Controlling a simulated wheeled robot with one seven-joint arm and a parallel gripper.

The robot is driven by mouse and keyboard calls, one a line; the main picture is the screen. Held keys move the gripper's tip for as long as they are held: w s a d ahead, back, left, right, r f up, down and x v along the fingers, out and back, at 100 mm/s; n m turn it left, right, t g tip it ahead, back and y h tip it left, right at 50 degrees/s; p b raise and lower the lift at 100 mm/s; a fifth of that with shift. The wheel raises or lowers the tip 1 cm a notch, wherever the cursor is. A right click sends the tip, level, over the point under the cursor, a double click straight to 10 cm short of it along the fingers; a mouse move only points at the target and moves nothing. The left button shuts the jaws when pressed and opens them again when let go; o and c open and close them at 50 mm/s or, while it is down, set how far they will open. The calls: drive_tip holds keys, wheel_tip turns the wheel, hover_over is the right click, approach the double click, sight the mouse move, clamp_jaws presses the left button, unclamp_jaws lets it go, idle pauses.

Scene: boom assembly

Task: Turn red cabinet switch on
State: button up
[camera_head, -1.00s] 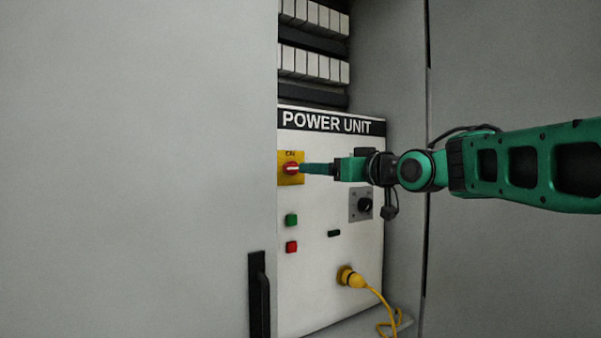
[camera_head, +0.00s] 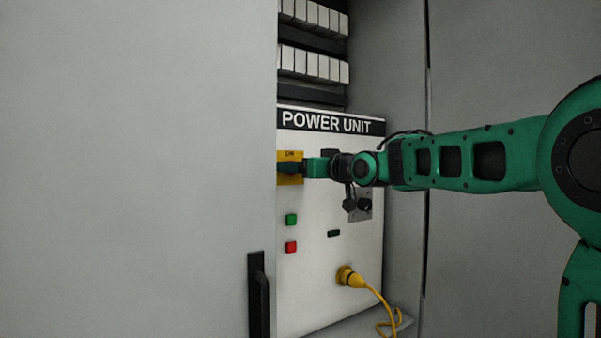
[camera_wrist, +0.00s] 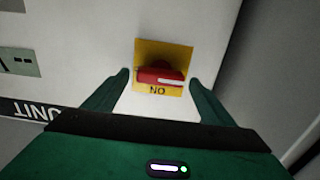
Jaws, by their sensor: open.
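The red switch (camera_wrist: 160,75) sits on a yellow plate (camera_wrist: 163,50) marked "ON" in the wrist view, where the picture is upside down. The switch handle lies across the plate, with a white mark at its right end. My gripper (camera_wrist: 157,80) is open, with one green finger on each side of the switch. I cannot tell whether the fingers touch it. In the head view my gripper (camera_head: 289,168) is in front of the yellow plate (camera_head: 290,155) and hides the red switch.
The white POWER UNIT panel (camera_head: 310,280) carries a green button (camera_head: 291,220), a red button (camera_head: 291,247), a black knob (camera_head: 364,205) and a yellow plug (camera_head: 350,277) with a cable. A grey cabinet door (camera_head: 130,170) with a black handle (camera_head: 258,295) stands close on the left.

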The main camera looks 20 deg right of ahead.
drive_tip(key=c, duration=1.1)
drive_tip(key=shift+o, duration=0.2)
drive_tip(key=shift+w+d+f+m, duration=0.1)
drive_tip(key=shift+d+f+m, duration=0.05)
drive_tip(key=shift+m, duration=2.85)
drive_tip(key=shift+s+d+f+m, duration=0.1)
drive_tip(key=shift+d+m, duration=0.05)
drive_tip(key=shift+m, duration=2.85)
drive_tip(key=shift+w+d+f+m, duration=0.1)
drive_tip(key=shift+d+f+m, duration=0.05)
drive_tip(key=shift+m, duration=2.85)
